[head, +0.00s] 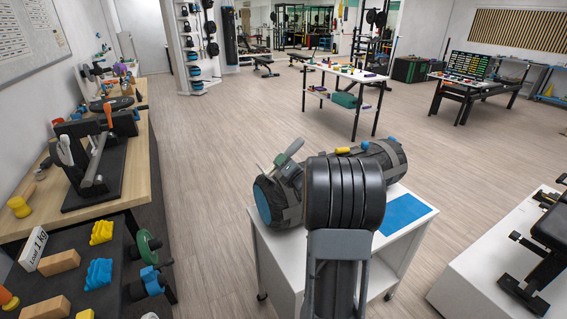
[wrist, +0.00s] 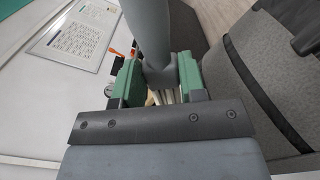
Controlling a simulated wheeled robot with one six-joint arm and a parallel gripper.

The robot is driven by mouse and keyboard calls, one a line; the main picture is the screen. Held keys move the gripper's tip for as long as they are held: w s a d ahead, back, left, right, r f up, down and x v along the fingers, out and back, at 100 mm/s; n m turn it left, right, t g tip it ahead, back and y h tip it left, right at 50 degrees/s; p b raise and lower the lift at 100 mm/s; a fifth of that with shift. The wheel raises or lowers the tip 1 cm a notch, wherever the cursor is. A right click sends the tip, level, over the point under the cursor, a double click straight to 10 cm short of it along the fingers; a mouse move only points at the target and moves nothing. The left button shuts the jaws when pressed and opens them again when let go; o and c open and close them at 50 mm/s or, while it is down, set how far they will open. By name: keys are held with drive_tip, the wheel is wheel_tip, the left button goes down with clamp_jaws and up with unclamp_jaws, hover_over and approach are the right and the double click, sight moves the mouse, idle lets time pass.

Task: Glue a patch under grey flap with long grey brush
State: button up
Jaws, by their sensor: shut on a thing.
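A long dark bag (head: 383,157) with a blue round end lies on a white cart (head: 411,237). Its middle is hidden behind my arm. In the wrist view, grey material with a dark strap-like edge (wrist: 262,95) fills the right side; I cannot tell if this is the flap. My gripper (wrist: 159,82) has green fingers shut on the grey handle of the brush (wrist: 148,28), which extends up the picture. A flat blue patch (head: 404,212) lies on the cart, right of my arm.
Small yellow (head: 342,150) and blue (head: 364,145) pieces sit at the bag's top. A wooden bench (head: 137,150) with tools runs along the left wall. A white block (head: 483,265) with black equipment stands at right. Open floor lies behind the cart.

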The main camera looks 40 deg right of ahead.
sight(299, 147)
drive_tip(key=shift+r, duration=0.1)
drive_tip(key=d+r+p, duration=0.2)
drive_tip(key=d, duration=0.1)
drive_tip(key=d+r+p, duration=0.1)
drive_tip(key=shift+s+d+r+p, duration=0.25)
drive_tip(key=shift+r+p, duration=0.1)
drive_tip(key=shift+s+d+r, duration=0.1)
drive_tip(key=shift+d+r, duration=0.15)
drive_tip(key=shift+d, duration=0.25)
idle(0.3)
